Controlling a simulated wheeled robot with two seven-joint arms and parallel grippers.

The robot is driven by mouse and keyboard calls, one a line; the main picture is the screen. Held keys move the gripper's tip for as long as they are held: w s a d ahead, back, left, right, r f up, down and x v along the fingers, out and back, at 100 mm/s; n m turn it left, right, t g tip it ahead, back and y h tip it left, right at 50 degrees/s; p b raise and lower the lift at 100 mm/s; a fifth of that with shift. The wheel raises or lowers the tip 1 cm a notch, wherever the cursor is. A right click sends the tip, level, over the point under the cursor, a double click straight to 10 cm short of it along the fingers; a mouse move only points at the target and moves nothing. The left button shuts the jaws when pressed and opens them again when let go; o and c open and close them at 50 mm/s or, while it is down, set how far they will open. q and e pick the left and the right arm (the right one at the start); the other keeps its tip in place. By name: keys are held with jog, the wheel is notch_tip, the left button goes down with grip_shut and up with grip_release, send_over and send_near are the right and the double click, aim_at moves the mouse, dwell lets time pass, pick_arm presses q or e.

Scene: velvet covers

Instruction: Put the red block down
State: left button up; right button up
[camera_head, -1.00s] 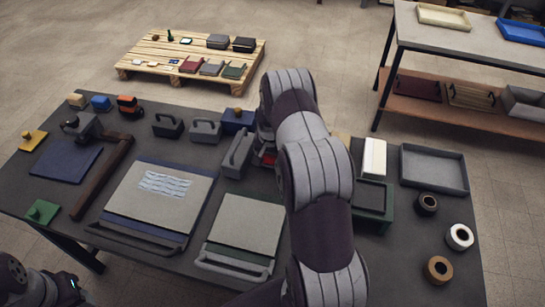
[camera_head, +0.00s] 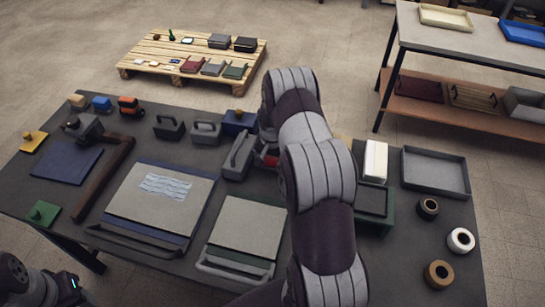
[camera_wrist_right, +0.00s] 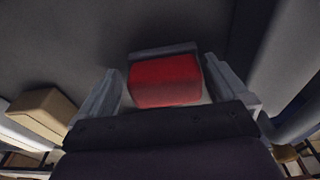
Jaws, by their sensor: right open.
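The red block (camera_wrist_right: 165,82) sits between the two grey fingers of my right gripper (camera_wrist_right: 164,92) in the right wrist view. The fingers stand apart on either side, with a visible gap at the block's left and at least a narrow one at its right. In the head view only a small red patch of the block (camera_head: 269,160) shows beside my right arm, which hides the rest and the right gripper. A part of my left arm shows at the lower left; its jaws are out of the picture.
Grey-handled tools (camera_head: 239,157) and a blue box (camera_head: 238,122) stand close left of my right arm. A green box (camera_head: 374,203), a white block (camera_head: 375,161) and a grey tray (camera_head: 436,171) lie to its right. Large grey-topped covers (camera_head: 160,200) fill the front of the table.

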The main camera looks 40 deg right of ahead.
aim_at(271, 159)
jog(key=r, duration=0.3)
jog(key=a+r, duration=0.1)
jog(key=r, duration=0.3)
jog(key=r+b, duration=0.1)
jog(key=r, duration=0.3)
jog(key=shift+s+a, duration=0.25)
jog(key=s+a+r+n, duration=0.3)
jog(key=a, duration=0.3)
jog(key=s+a+r+n, duration=0.2)
jog(key=s+a+n, duration=0.1)
jog(key=a, duration=0.4)
jog(key=s+a+r+n+y, duration=0.1)
jog(key=s+a+n, duration=0.3)
jog(key=s+a, duration=0.4)
jog(key=s, duration=0.3)
jog(key=shift+s+r+t, duration=0.25)
jog(key=shift+s+t, duration=0.05)
